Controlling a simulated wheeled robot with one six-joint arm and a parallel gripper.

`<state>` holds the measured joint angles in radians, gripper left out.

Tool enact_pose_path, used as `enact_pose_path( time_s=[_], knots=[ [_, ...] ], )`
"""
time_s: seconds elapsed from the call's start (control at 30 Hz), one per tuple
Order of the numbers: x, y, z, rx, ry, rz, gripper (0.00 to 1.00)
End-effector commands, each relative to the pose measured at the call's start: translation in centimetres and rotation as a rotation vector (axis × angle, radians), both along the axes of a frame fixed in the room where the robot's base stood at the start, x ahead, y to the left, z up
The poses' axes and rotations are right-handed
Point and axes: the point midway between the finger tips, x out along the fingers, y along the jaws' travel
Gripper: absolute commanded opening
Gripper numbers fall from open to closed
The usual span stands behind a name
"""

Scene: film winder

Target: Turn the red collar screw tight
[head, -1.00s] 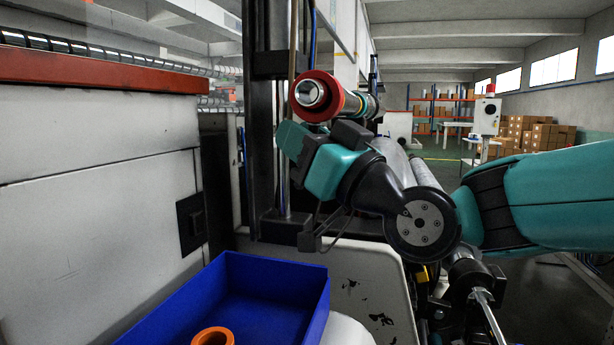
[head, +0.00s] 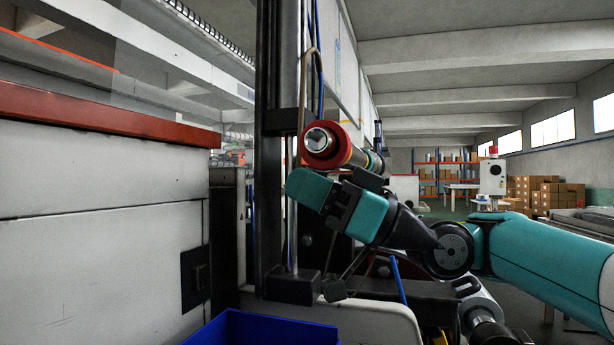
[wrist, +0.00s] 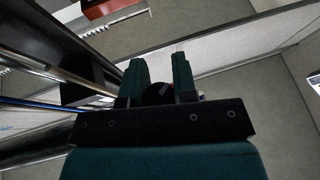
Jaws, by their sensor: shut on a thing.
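The red collar (head: 322,145) sits around the near end of a horizontal shaft, whose bright metal end (head: 318,139) faces me. My gripper (head: 300,184) is just below the collar in the head view, its teal fingers close under it. In the wrist view my gripper (wrist: 159,80) has its two teal fingers either side of a dark round knob (wrist: 158,93) and is shut on it. The knob appears to be the collar screw's head; the head view hides it behind the fingers. I cannot see how deep the screw sits.
A black upright post (head: 273,130) with cables stands just left of the collar. A grey cabinet with a red top edge (head: 90,113) fills the left. A blue bin (head: 262,330) is at the bottom. Rollers (head: 482,312) lie below my arm at right.

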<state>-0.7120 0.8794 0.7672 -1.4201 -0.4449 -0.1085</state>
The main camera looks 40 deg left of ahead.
Motion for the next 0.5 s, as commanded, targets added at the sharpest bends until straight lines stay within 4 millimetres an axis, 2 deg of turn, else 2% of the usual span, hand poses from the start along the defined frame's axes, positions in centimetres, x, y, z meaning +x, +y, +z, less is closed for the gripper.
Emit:
enact_pose_path(
  time_s=[0.5],
  knots=[
    [-0.24,-0.14,-0.19,-0.001,-0.007,0.045,0.03]
  ],
)
